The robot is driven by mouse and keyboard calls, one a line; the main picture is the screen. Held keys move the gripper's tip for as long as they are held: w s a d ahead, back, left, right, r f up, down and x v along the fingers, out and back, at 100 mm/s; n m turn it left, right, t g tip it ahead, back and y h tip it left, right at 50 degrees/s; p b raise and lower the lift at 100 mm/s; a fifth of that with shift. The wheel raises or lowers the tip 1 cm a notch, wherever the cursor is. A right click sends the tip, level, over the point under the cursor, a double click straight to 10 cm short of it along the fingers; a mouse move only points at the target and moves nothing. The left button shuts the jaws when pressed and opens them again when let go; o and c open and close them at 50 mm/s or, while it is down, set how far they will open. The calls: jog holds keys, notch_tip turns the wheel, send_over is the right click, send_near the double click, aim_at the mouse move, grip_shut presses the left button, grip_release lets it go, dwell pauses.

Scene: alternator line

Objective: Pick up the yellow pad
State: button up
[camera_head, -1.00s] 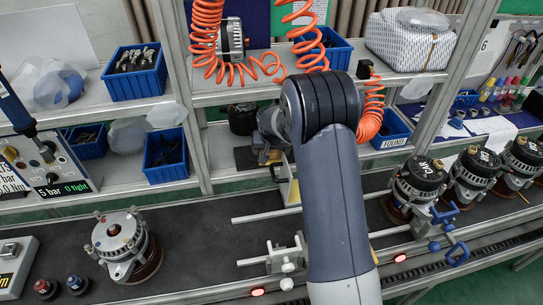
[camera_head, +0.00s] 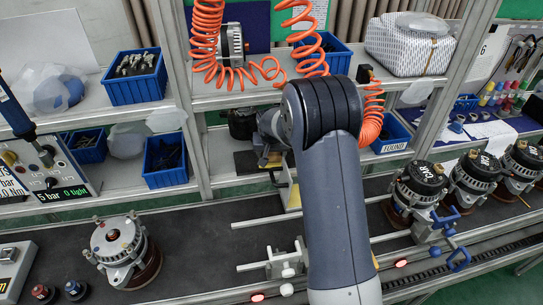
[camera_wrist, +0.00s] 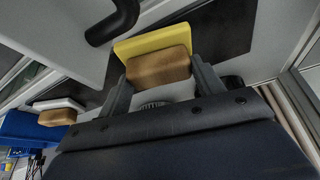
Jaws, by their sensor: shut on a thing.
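The yellow pad (camera_wrist: 157,40) shows in the wrist view as a flat yellow plate with a tan, wood-like block (camera_wrist: 158,68) as its grip. My gripper (camera_wrist: 163,72) is shut on this block, one dark finger on each side. A dark surface lies behind the pad in that view.
A white pad with a tan block (camera_wrist: 57,116) and a blue bin (camera_wrist: 28,130) are at the left of the wrist view. The head view shows an alternator (camera_head: 124,250) on the dark bench, several more at right, blue bins (camera_head: 165,160) and orange coiled hoses (camera_head: 207,40).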

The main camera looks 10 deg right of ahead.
notch_tip(320, 180, up, 2)
jog(key=shift+r+b, duration=0.15)
jog(key=shift+b, duration=0.25)
jog(key=shift+c, duration=0.2)
jog(key=s+d+b, duration=0.2)
jog(key=s+d, duration=0.1)
jog(key=d, duration=0.5)
jog(key=s+d+b, duration=0.2)
jog(key=s+d, duration=0.1)
jog(key=d, duration=0.5)
jog(key=shift+s+d+r, duration=0.2)
jog(key=shift+s+d, duration=0.05)
jog(key=shift+d, duration=0.15)
jog(key=o, duration=0.6)
jog(key=c, duration=0.4)
jog(key=shift+o, duration=0.2)
jog(key=shift+f, duration=0.1)
